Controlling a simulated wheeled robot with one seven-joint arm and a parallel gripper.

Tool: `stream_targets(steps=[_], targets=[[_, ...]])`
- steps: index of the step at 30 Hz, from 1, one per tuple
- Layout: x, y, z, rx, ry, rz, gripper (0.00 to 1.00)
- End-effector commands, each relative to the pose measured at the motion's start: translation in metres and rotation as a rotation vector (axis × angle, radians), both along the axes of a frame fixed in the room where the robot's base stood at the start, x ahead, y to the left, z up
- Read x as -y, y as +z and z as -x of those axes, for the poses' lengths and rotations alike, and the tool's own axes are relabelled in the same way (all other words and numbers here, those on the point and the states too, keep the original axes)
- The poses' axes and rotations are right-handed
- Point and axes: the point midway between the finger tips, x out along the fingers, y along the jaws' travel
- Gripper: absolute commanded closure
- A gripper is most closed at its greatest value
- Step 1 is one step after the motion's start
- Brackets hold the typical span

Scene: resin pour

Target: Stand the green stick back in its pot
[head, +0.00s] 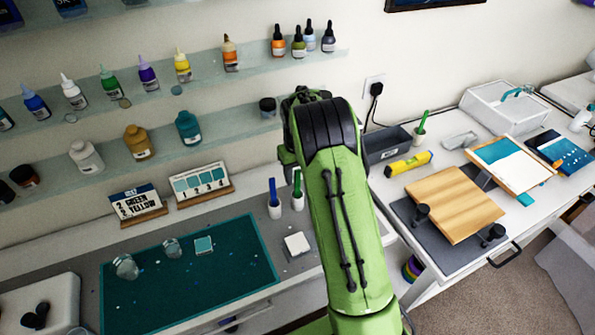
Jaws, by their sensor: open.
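A green stick (297,182) stands upright in a small white pot (298,203) on the left counter, just left of my arm. A blue stick (272,189) stands in a similar white pot (275,211) beside it. A second green stick (423,119) leans slightly in a white pot (420,136) on the right counter, beside a dark grey bin. My green arm reaches up the middle of the head view. Its black joint covers part of the wall behind the pots. My gripper's fingers are hidden behind the arm, so I cannot see what is between them.
A teal mat (190,277) with small clear cups lies at left. A white square piece (297,244) lies near the pots. A yellow level (408,164), a dark bin (386,147) and a wooden board (455,204) occupy the right counter. Glass shelves with bottles hang above.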

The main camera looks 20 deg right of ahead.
Motion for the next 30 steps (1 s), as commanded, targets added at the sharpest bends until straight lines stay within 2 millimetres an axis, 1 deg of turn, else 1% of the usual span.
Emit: stream_targets(steps=[2, 5, 15, 18, 21, 23, 30], targets=[[0.0, 0.005, -0.001, 0.003, 0.0, 0.0, 0.53], [0.0, 0.024, -0.001, 0.006, 0.0, 0.001, 0.53], [0.0, 0.121, -0.001, 0.006, 0.0, 0.001, 0.53], [0.0, 0.141, -0.001, 0.003, 0.0, 0.0, 0.53], [0.0, 0.154, 0.0, 0.002, -0.001, 0.0, 0.53], [0.0, 0.157, 0.0, 0.002, 0.0, 0.0, 0.53], [0.0, 0.157, 0.0, 0.0, 0.0, 0.0, 0.53]])
